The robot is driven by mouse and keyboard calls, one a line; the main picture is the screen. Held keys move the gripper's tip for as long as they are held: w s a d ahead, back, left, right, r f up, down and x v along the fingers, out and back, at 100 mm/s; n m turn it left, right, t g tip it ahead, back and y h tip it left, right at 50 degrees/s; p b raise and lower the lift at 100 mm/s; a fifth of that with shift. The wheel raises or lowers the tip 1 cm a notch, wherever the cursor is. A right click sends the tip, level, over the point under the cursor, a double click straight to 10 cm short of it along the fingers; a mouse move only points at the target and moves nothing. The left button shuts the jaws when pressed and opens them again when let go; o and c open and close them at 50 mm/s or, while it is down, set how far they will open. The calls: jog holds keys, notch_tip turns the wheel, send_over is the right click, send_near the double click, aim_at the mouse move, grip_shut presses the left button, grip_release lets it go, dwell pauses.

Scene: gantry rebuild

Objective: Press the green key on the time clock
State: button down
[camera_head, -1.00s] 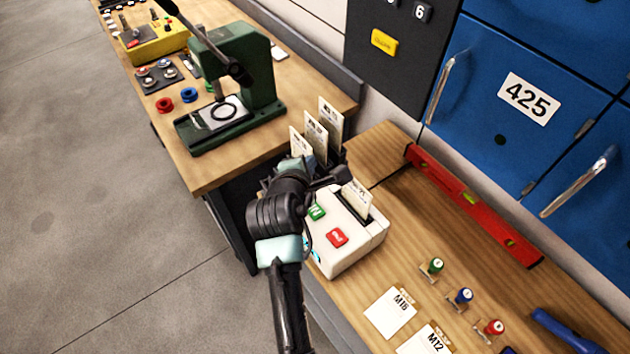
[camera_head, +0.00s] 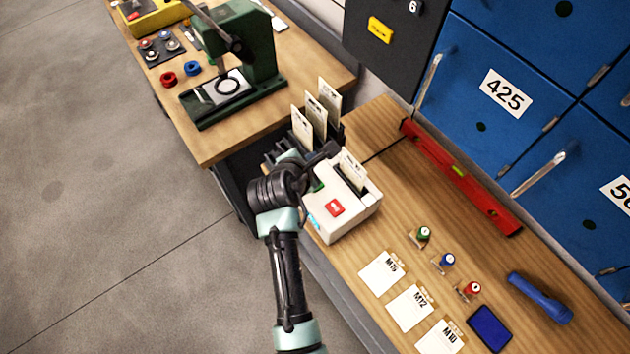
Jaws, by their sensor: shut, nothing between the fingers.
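The time clock (camera_head: 352,221) is a white box on the wooden bench, with a card standing in its top slot. Its red key (camera_head: 335,208) is in plain view. My gripper (camera_head: 331,149) is shut and empty. It lies over the back part of the time clock, pointing to the upper right, its tip left of the slotted card. I cannot tell whether it touches the box.
A rack with upright cards (camera_head: 317,115) stands right behind the time clock. A green press (camera_head: 247,65) stands on the far bench. A red level (camera_head: 462,178), small stamps, white cards (camera_head: 383,272) and a blue torch (camera_head: 540,297) lie to the right. Blue lockers (camera_head: 485,135) line the wall.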

notch_tip(320, 180, down, 6)
jog(key=b, duration=0.6)
jog(key=shift+f+b, duration=0.2)
jog(key=shift+b, duration=0.15)
jog(key=shift+f+b, duration=0.45)
jog(key=shift+f, duration=0.5)
jog(key=shift+f, duration=0.1)
dwell(0.5)
jog(key=shift+f, duration=0.35)
jog(key=shift+f, duration=0.45)
dwell(0.8)
jog(key=shift+r, duration=0.15)
jog(key=shift+r+p, duration=0.7)
jog(key=shift+p, duration=0.1)
